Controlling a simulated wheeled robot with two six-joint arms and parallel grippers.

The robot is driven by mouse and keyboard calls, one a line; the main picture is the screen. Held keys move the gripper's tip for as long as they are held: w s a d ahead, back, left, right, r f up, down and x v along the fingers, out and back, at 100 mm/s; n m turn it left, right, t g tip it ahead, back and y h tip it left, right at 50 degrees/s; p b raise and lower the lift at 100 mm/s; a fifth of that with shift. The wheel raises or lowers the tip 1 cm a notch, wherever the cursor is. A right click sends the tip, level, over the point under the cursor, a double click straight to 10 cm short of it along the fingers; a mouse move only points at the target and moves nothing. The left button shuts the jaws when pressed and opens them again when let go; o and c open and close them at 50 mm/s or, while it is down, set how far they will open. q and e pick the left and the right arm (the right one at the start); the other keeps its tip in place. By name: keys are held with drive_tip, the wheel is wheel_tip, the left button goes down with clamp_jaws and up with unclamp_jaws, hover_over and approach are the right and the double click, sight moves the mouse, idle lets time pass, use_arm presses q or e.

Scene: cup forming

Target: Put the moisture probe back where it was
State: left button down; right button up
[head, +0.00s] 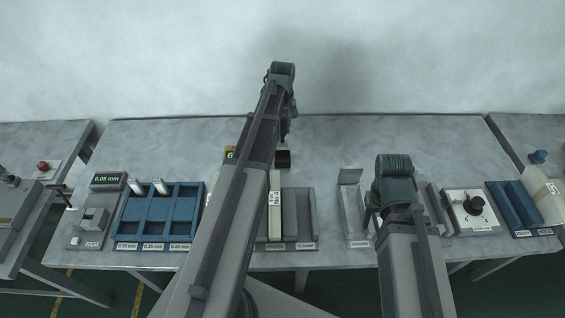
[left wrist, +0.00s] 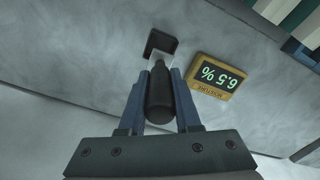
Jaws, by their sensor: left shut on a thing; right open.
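The moisture probe (left wrist: 160,95) is a dark rounded cylinder with a narrower tip. My left gripper (left wrist: 160,88) is shut on it, one blue finger on each side. A small black holder (left wrist: 163,42) stands just beyond the tip in the left wrist view; I cannot tell whether the tip touches it. The black holder (head: 283,159) also shows at the back of the table in the head view. There my left gripper (head: 286,130) is above it, largely hidden by my arm. My right gripper (head: 373,215) is open, mostly hidden behind its own wrist, over the right half of the table.
A yellow moisture display (left wrist: 215,76) reading 6.5 % stands beside the holder. A blue compartment tray (head: 160,217) with white pieces is at the left. A white knob panel (head: 472,212) and blue trays (head: 515,205) are at the right. The back of the table is mostly clear.

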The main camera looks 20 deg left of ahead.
use_arm(q)
drive_tip(key=shift+f+b, duration=5.1)
drive_tip(key=shift+b, duration=0.05)
use_arm(e)
drive_tip(key=shift+f, duration=5.15)
use_arm(q)
drive_tip(key=shift+r, duration=0.1)
use_arm(e)
drive_tip(key=shift+r, duration=0.15)
use_arm(q)
drive_tip(key=c, duration=0.6)
unclamp_jaws()
